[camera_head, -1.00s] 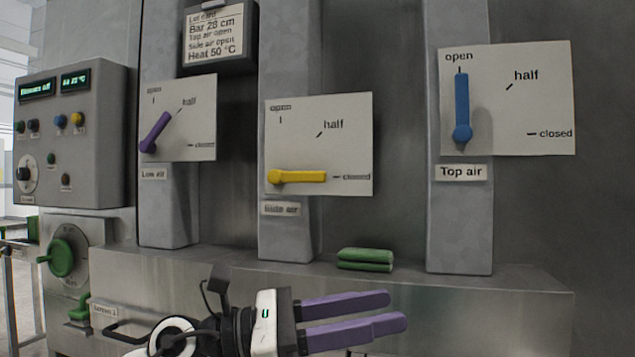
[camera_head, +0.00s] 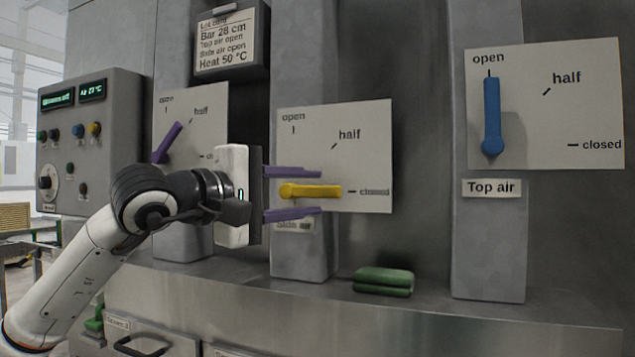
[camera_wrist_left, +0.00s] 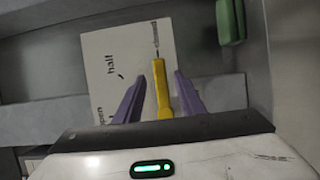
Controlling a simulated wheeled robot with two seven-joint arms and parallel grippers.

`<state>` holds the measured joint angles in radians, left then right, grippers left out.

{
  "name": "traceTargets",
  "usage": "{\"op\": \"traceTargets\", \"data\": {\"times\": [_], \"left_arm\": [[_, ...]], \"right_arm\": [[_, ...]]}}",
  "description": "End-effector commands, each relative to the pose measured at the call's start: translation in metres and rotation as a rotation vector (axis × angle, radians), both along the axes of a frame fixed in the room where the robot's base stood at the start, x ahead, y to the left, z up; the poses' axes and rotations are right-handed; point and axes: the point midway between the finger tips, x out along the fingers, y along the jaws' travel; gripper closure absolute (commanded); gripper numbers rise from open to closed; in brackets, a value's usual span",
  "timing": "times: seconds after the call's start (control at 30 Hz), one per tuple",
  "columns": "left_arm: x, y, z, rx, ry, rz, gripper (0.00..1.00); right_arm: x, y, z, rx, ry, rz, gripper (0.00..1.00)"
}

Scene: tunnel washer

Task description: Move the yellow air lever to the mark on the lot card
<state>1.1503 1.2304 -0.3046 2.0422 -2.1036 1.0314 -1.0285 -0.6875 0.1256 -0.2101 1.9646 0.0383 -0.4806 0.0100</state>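The yellow air lever (camera_head: 312,191) lies level on its white plate (camera_head: 365,130), its free end pointing right at the "closed" mark. The label below it is partly covered by my gripper. My left gripper (camera_head: 308,191) is open, with one purple finger above the lever and one below. In the left wrist view the yellow lever (camera_wrist_left: 161,90) lies between the two fingers (camera_wrist_left: 160,95), with a gap visible on each side. The lot card (camera_head: 226,42) reads Bar 28 cm, Top air open, Side air open, Heat 50 °C. My right gripper is not in view.
A blue lever (camera_head: 492,115) points at "open" on the Top air plate to the right. A green bundle (camera_head: 384,281) lies on the ledge below. A control box (camera_head: 90,140) stands at the left.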

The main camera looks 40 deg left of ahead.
Motion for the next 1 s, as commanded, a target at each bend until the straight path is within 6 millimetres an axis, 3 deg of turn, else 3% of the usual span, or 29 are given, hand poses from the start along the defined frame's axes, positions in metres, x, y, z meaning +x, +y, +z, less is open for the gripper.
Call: {"op": "traceTargets", "data": {"times": [0.2, 0.53, 0.57, 0.77, 1.0], "left_arm": [[0.025, -0.004, 0.001, 0.0, 0.0, -0.001, 0.64], [0.029, -0.005, -0.001, 0.0, 0.0, -0.001, 0.64], [0.029, -0.005, -0.001, 0.0, 0.0, -0.001, 0.66], [0.029, -0.005, -0.001, 0.0, 0.0, -0.001, 0.99], [0.029, -0.005, -0.001, -0.002, 0.0, -0.001, 1.0]], "right_arm": [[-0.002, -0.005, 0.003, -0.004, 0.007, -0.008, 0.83], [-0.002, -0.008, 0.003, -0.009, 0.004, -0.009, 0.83], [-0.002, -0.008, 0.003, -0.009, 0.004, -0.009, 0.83], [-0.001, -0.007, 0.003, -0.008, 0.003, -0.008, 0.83], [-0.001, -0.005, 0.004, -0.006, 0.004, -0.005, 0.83]]}}
